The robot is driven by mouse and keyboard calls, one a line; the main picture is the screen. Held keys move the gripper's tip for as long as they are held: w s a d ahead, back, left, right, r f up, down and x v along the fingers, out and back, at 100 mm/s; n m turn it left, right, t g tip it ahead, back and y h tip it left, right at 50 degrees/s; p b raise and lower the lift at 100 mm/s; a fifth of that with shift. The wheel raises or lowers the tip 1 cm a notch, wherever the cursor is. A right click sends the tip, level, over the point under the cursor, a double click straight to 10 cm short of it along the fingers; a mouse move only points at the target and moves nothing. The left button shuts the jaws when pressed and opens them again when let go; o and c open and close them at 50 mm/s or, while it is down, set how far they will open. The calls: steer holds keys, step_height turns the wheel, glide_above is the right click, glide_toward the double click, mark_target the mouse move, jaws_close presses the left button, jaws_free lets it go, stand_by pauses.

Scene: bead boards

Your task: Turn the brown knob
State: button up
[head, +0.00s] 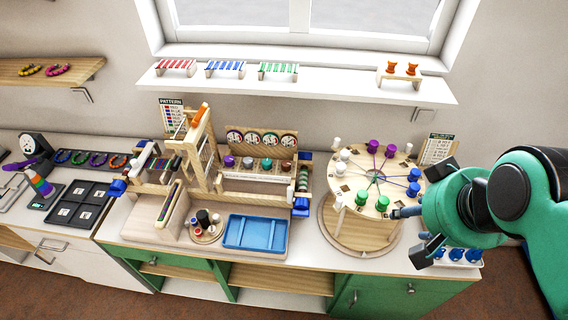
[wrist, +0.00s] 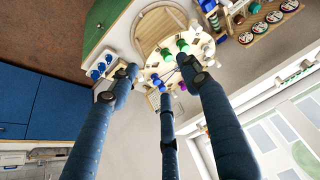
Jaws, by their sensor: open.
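A row of small knobs stands on a wooden ledge below a panel of round dials (head: 262,139) in the middle of the bench in the head view. My gripper (head: 412,228) is open and empty, at the right by the round peg board, well away from the knobs.
The round peg board (head: 352,183) with purple, blue, green and white pegs stands between my gripper and the knob row. A blue tray (head: 254,232) lies in front of the knobs. A wooden frame (head: 200,150) rises to their left. A shelf (head: 330,84) hangs above.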

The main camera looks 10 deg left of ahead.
steer(key=shift+w+r, duration=0.1)
stand_by(0.5)
steer(key=w+a+r+g+p, duration=0.1)
steer(key=w+a+r+p, duration=0.25)
steer(key=w, duration=0.75)
steer(key=g+p, duration=0.5)
steer(key=p, duration=0.4)
glide_above(286, 162)
step_height(286, 162, down, 17)
steer(key=shift+d+f, duration=0.1)
steer(key=shift+f, duration=0.1)
steer(key=shift+f, duration=0.1)
step_height(286, 162, down, 14)
steer(key=shift+r, duration=0.25)
